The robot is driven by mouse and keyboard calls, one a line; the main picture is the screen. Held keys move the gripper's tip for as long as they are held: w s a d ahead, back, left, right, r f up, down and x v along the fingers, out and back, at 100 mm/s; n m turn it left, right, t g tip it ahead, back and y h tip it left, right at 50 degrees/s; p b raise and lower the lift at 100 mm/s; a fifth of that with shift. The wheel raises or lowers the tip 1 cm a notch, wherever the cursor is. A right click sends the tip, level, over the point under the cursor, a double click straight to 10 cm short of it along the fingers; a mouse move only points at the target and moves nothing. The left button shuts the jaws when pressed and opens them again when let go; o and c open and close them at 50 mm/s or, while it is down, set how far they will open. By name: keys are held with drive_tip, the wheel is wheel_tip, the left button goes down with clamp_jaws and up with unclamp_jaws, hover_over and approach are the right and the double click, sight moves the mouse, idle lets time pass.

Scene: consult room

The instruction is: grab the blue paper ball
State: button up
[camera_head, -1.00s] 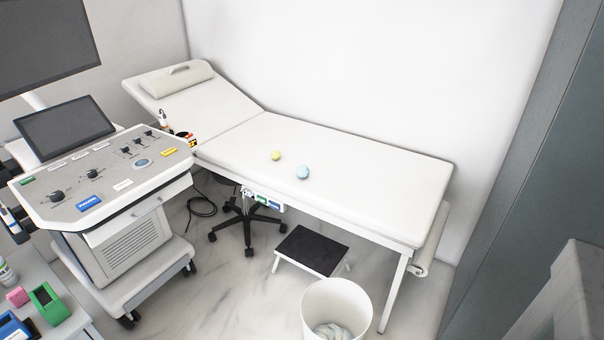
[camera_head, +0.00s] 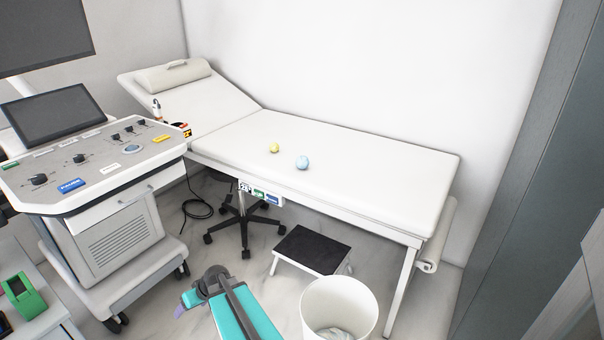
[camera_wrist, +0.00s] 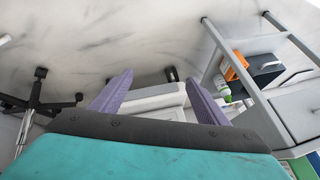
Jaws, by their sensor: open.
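The blue paper ball (camera_head: 302,162) lies on the white exam couch (camera_head: 390,177), near the middle of its flat part. A smaller yellow ball (camera_head: 275,147) lies a little to its left and farther back. My gripper (camera_wrist: 160,88) has two purple fingers spread apart with nothing between them in the wrist view. In the head view my teal arm is low at the bottom centre, with a bit of purple finger (camera_head: 180,312) at its left end, well below and in front of the couch. The blue ball is not in the wrist view.
A white bin (camera_head: 340,300) and a black-topped step (camera_head: 312,250) stand before the couch. A wheeled stool base (camera_head: 243,232) is under its edge. An ultrasound console (camera_head: 90,165) stands at the left. The wrist view shows a metal-framed cart (camera_wrist: 285,100) at the right.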

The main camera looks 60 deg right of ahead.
drive_tip(key=w+d+r+m+t+h+b, duration=0.15)
drive_tip(key=d+r, duration=0.25)
drive_tip(key=d, duration=0.5)
drive_tip(key=w+d+r+t+h+b, duration=0.25)
drive_tip(key=d+r, duration=0.25)
drive_tip(key=d, duration=0.4)
drive_tip(key=m+t+h+b, duration=0.1)
drive_tip(key=m+h+b, duration=0.4)
drive_tip(key=h+b, duration=0.55)
approach(304, 165)
drive_tip(key=s, duration=0.1)
drive_tip(key=shift+s+f+b, duration=0.1)
drive_tip(key=shift+f+b, duration=0.05)
drive_tip(key=shift+b, duration=0.15)
drive_tip(key=shift+x, duration=4.2)
drive_tip(key=shift+w+a, duration=0.1)
drive_tip(key=shift+w, duration=0.2)
